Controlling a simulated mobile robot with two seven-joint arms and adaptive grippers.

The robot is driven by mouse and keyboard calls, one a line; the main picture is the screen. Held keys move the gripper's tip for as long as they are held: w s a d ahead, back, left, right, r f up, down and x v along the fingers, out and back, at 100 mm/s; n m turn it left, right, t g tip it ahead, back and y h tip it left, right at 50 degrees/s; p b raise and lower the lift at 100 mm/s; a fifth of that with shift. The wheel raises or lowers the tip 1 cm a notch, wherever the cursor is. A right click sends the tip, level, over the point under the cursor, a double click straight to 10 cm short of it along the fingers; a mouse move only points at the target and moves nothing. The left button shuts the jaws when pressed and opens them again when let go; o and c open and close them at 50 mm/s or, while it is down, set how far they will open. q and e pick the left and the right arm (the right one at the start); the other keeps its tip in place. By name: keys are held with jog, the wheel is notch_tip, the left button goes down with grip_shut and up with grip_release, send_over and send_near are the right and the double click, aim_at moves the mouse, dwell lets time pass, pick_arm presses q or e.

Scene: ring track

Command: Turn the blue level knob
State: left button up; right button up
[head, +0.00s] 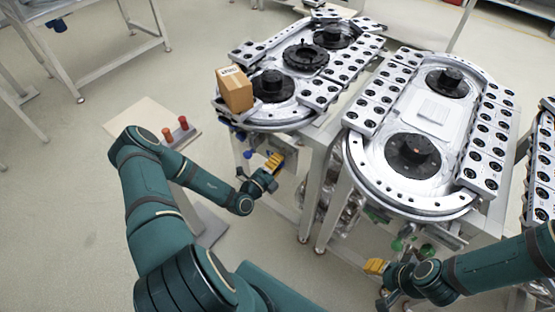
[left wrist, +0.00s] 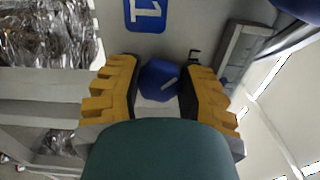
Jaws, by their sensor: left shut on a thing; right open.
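The blue knob (left wrist: 160,80) sits between the yellow fingers of my left gripper (left wrist: 158,90) in the left wrist view. It has a pale line on its face. The fingers are shut on its two sides. A blue label with a white 1 (left wrist: 145,14) is on the panel beside it. In the head view my left gripper (head: 274,161) is at the front of the left ring track, below its rim, and hides the knob it holds. My right gripper (head: 376,268) is open below the front of the right ring track, near green knobs (head: 412,248).
A cardboard box (head: 236,93) sits on the left track's rim (head: 262,122). The right track (head: 412,203) fills the right side.

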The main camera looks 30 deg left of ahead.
pick_arm(q)
jog(key=n+p, duration=0.1)
jog(key=n, duration=0.2)
jog(key=shift+n, duration=0.4)
jog(key=n, duration=0.4)
jog(key=shift+n+p, duration=0.3)
jog(key=o, duration=1.2)
jog(key=s, duration=1.2)
jog(key=shift+a, duration=0.4)
